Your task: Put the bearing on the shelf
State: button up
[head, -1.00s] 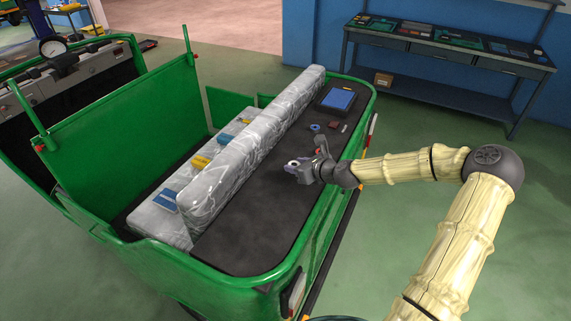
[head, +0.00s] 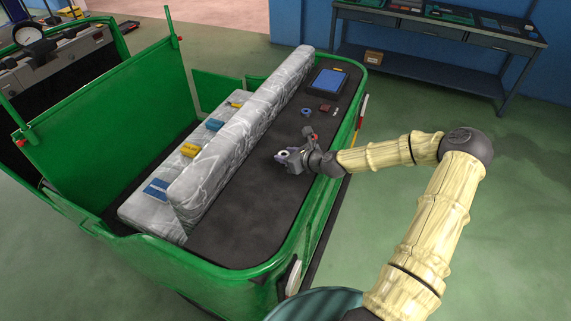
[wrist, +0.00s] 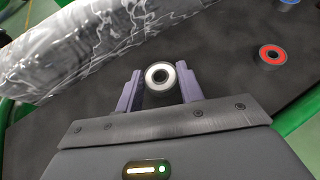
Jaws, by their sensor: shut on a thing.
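A bearing (wrist: 160,76), a pale silver ring with a dark hole, sits between the two fingers of my gripper (wrist: 160,88). The fingers are shut on it. In the head view the bearing (head: 282,154) shows at the tip of my gripper (head: 287,156). It is over the dark shelf (head: 240,220) behind the grey seat back of the green rickshaw. The shelf also shows in the wrist view (wrist: 225,62). I cannot tell whether the bearing touches the shelf.
A red-centred ring (wrist: 271,54) lies right of my gripper. Farther along are a blue ring (head: 306,112), a small dark-red item (head: 325,107) and a blue tray (head: 328,80). The marbled seat back (head: 240,140) borders the shelf. The near end of the shelf is clear.

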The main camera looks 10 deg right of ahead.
jog(key=shift+a+f, duration=0.1)
jog(key=shift+f, duration=0.45)
jog(key=shift+f+p, duration=0.65)
jog(key=shift+f, duration=1.45)
jog(key=o, duration=1)
jog(key=shift+f, duration=0.1)
jog(key=b+v, duration=0.3)
jog(key=v, duration=0.9)
